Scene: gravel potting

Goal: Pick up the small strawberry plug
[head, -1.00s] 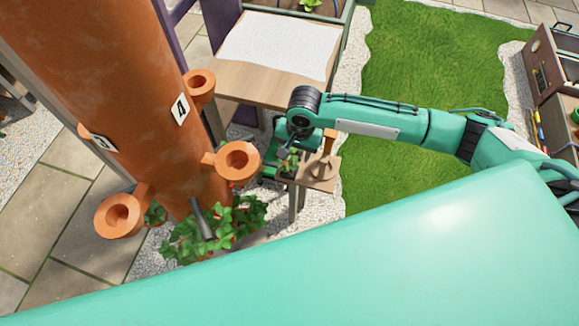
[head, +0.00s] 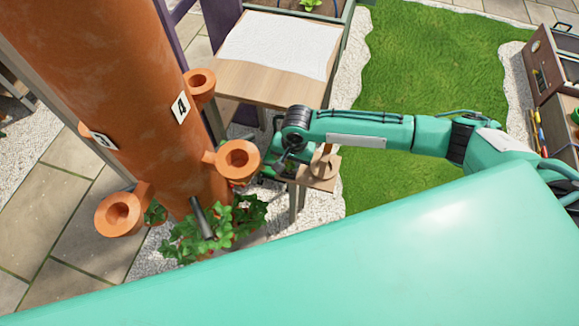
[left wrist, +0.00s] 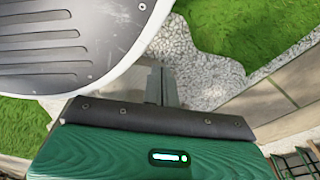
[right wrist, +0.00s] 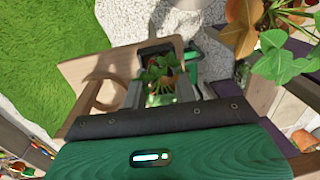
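The small strawberry plug (right wrist: 162,78), a little tuft of green leaves, stands in a dark holder on the wooden shelf in the right wrist view. My right gripper (right wrist: 161,92) is open, with a grey finger on each side of the plug; I cannot tell whether they touch it. In the head view my right gripper (head: 283,158) is low over the small shelf and largely hides the plug. My left gripper (left wrist: 164,88) shows in the left wrist view with its fingers together and nothing visible between them, above gravel.
The orange tower (head: 110,90) with cup-like pockets (head: 238,159) stands just left of my right gripper. A leafy plant (head: 200,235) grows at its base. A wooden ring holder (right wrist: 100,92) is beside the plug. A wooden table (head: 262,83) stands behind.

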